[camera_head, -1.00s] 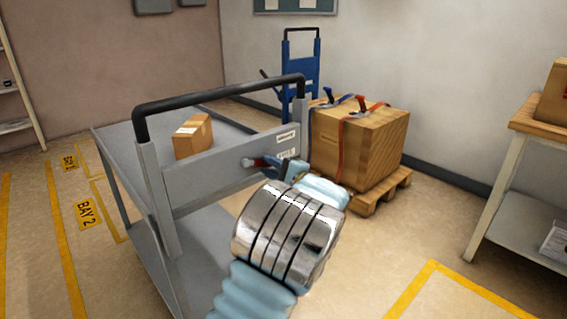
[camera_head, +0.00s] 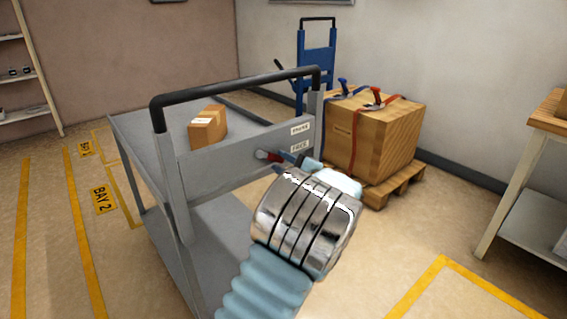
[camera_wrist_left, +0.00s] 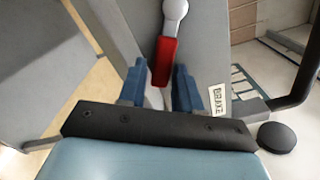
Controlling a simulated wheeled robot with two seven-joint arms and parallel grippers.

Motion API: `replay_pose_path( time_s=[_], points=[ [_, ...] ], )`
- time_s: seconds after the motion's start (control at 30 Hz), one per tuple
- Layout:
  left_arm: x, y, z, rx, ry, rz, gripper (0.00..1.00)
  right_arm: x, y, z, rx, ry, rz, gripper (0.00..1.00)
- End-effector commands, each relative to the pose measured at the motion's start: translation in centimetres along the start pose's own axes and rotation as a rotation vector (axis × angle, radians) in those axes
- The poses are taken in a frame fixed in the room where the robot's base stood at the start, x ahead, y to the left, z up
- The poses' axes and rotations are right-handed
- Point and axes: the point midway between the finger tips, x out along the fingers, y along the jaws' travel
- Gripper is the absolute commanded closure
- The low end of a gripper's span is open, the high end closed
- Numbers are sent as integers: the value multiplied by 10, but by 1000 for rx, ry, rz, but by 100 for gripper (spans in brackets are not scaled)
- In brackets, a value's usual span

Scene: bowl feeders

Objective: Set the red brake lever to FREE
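The red brake lever (camera_head: 262,155) is on the grey panel of the cart (camera_head: 215,170), left of the BRAKE label (camera_head: 300,129) and the FREE label (camera_head: 301,147). In the wrist view its red handle (camera_wrist_left: 164,60) runs from a silver pivot toward my gripper. My left gripper (camera_head: 294,160) is at the lever's right end and hides part of it. In the wrist view the two blue fingers of my left gripper (camera_wrist_left: 160,80) stand apart on either side of the handle's end. I cannot tell whether they press on it. My right gripper is not in view.
The cart's black push bar (camera_head: 235,87) rises above the panel. A small carton (camera_head: 207,132) sits on the cart's top. Behind are a blue hand truck (camera_head: 316,62) and a strapped crate (camera_head: 372,140) on a pallet. A bench (camera_head: 512,185) stands right; floor between is clear.

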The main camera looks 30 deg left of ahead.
Motion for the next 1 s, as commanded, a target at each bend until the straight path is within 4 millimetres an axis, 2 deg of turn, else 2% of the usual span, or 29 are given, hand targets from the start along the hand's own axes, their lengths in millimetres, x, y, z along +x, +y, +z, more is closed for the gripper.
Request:
replay_pose_path(
  time_s=[0.03,0.1,0.37,0.47,0.57,0.8,1.0],
  points=[
    [0,0,0,-1,-1,0,59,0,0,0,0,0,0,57],
    [0,0,0,-2,-1,-1,51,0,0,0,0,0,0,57],
    [0,-1,1,-4,-2,-1,51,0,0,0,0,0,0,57],
    [-6,-1,0,-5,-1,-2,51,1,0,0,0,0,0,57],
    [-22,-1,-1,-5,2,-2,51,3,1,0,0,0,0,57],
    [-81,0,-1,-4,2,-4,51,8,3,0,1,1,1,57],
    [-120,0,-1,-3,1,-2,51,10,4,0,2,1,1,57]
  ],
)
